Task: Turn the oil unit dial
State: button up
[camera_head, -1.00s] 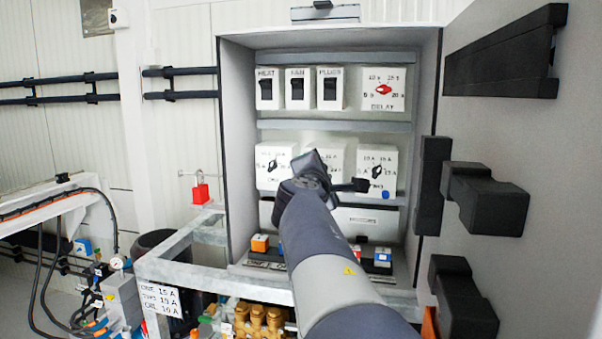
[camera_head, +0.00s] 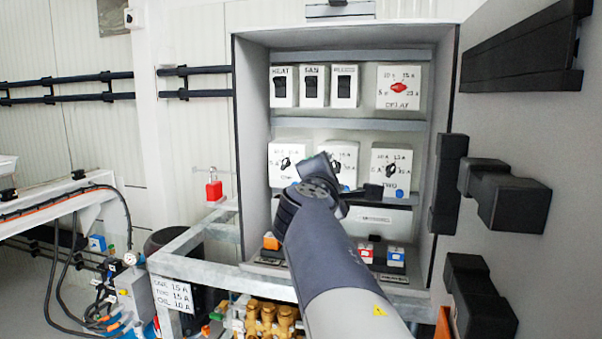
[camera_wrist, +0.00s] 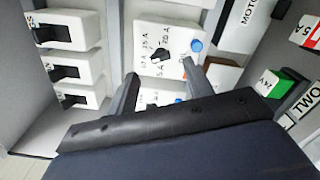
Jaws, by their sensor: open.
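The middle row of the open cabinet holds three white dial units. The left unit (camera_head: 290,160) has a black knob and a partly hidden name. The right unit (camera_head: 391,165) is marked TWO. The middle unit (camera_head: 345,153) has its lower part and name hidden behind my gripper, so I cannot read OIL on it. My gripper (camera_head: 350,179) is in front of that middle unit, open and empty. In the wrist view, one dial unit with a black knob (camera_wrist: 160,52) shows beyond the fingertips (camera_wrist: 160,74). Another white unit (camera_wrist: 152,97) is partly visible between the fingers.
Switches (camera_head: 314,87) and a red DELAY dial (camera_head: 398,87) fill the top row. The open cabinet door (camera_head: 540,130) with black blocks stands close on the right. A metal frame (camera_head: 190,262) with a current sign (camera_head: 173,293) and brass pump parts (camera_head: 265,320) are below.

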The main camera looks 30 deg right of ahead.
aim_at(336, 164)
jog(key=v, duration=0.6)
jog(key=x, duration=1.1)
jog(key=shift+p, duration=0.4)
jog(key=shift+s, duration=0.1)
jog(key=shift+d, duration=0.15)
jog(key=shift+r+n+p, duration=0.2)
jog(key=shift+n+p, duration=0.2)
jog(key=shift+p, duration=0.25)
jog(key=shift+r+n+p, duration=0.1)
jog(key=shift+n+p, duration=0.8)
jog(key=shift+n, duration=0.1)
jog(key=n+p, duration=0.7)
jog(key=shift+a, duration=0.25)
jog(key=v, duration=1)
jog(key=shift+a+f+b, duration=0.25)
jog(key=shift+a+b, duration=0.05)
jog(key=shift+b, duration=0.1)
